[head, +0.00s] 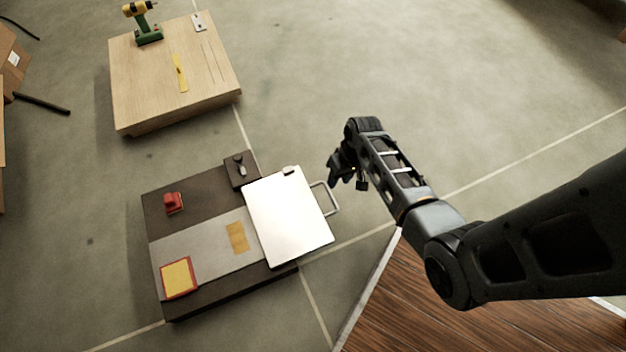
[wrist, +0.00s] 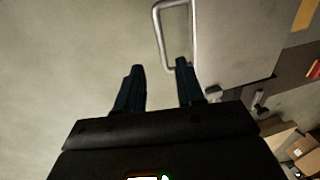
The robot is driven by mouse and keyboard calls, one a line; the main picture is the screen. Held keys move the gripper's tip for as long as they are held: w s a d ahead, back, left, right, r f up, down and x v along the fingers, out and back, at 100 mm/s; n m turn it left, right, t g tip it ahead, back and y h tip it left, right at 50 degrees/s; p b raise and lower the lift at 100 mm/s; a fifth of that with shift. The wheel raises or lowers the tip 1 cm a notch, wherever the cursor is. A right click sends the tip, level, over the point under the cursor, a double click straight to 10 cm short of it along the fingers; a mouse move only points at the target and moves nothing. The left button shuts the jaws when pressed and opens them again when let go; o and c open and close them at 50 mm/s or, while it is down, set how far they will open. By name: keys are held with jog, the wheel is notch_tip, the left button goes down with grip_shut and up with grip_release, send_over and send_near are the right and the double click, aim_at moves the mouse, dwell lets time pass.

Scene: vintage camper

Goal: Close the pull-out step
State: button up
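The pull-out step (head: 290,219) is a pale metal plate that sticks out from the right side of a low dark unit (head: 205,285). A metal loop handle (head: 327,198) is on its right edge. My gripper (head: 343,178) is to the right of the handle, apart from it. In the wrist view my gripper (wrist: 160,75) has its two dark fingers spread, with nothing between them. There the handle (wrist: 162,40) shows just beyond the fingertips, and the step (wrist: 235,45) lies to its right.
A red object (head: 173,203), a yellow square with a red border (head: 178,278) and a small dark box (head: 240,170) are on the unit. A wooden platform (head: 150,80) holds a drill (head: 147,25). Wood planking (head: 460,300) is at the lower right. The floor beyond my gripper is clear.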

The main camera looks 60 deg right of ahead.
aim_at(330, 193)
jog(key=f+b, duration=0.1)
jog(key=f, duration=0.1)
jog(key=w+f+b, duration=0.1)
jog(key=f+b, duration=0.1)
jog(key=f, duration=0.1)
jog(key=a+f+b, duration=0.1)
jog(key=f, duration=0.1)
jog(key=shift+w+f, duration=0.2)
jog(key=shift+f, duration=0.1)
grip_shut()
dwell(0.5)
